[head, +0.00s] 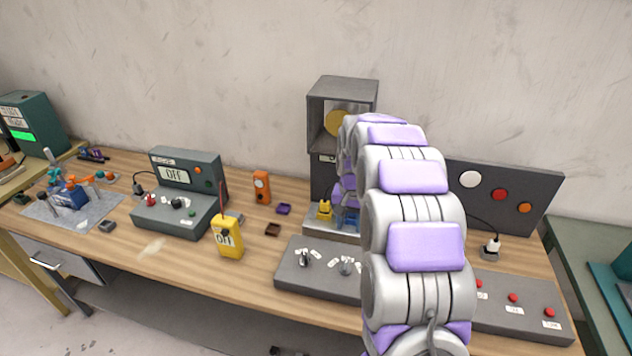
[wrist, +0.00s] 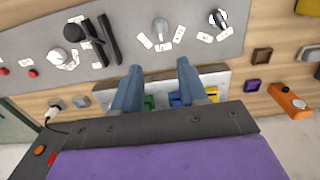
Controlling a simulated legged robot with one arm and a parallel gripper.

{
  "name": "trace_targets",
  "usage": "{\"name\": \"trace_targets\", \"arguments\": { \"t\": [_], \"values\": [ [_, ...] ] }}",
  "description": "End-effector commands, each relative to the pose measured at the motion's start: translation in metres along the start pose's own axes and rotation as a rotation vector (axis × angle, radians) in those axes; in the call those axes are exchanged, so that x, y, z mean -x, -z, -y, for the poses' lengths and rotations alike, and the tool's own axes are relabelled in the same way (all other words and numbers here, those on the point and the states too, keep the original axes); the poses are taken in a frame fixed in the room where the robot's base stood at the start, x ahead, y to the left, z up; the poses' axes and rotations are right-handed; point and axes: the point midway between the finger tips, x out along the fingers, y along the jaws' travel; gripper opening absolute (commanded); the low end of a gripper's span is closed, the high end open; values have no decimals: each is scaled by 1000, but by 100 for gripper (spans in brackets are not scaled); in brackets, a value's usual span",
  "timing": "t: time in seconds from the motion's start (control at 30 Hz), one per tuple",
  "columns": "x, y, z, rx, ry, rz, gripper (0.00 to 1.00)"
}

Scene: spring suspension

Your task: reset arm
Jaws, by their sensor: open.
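My gripper shows in the wrist view (wrist: 160,66) with its two blue-grey fingers apart and nothing between the tips. Past the fingers in that view lies a pale base plate (wrist: 219,82) with a yellow part (wrist: 203,97) and small blue and green parts, partly hidden by my gripper. In the head view my arm reaches forward over the bench, right of centre. Its far end is mostly hidden behind my arm links, in front of a tall grey machine frame (head: 342,86). A yellow part (head: 324,210) stands on the machine's base there.
A grey control panel (head: 295,268) with knobs lies in front of the machine. A panel with coloured buttons (head: 535,183) stands to the right. A grey OFF unit (head: 178,215), yellow OFF meter (head: 229,238) and orange device (head: 262,187) stand left. Bare wooden bench (head: 180,265) shows between them.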

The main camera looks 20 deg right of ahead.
Motion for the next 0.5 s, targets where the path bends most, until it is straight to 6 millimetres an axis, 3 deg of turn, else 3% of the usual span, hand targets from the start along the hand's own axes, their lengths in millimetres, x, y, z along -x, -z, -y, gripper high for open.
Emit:
{"name": "trace_targets", "arguments": {
  "t": [0.23, 0.37, 0.5],
  "values": [
    [10, -15, 3, 26, 2, 2, 43],
    [28, -50, 7, 79, 1, 14, 43],
    [46, -98, 8, 153, -2, 32, 43]
  ]
}}
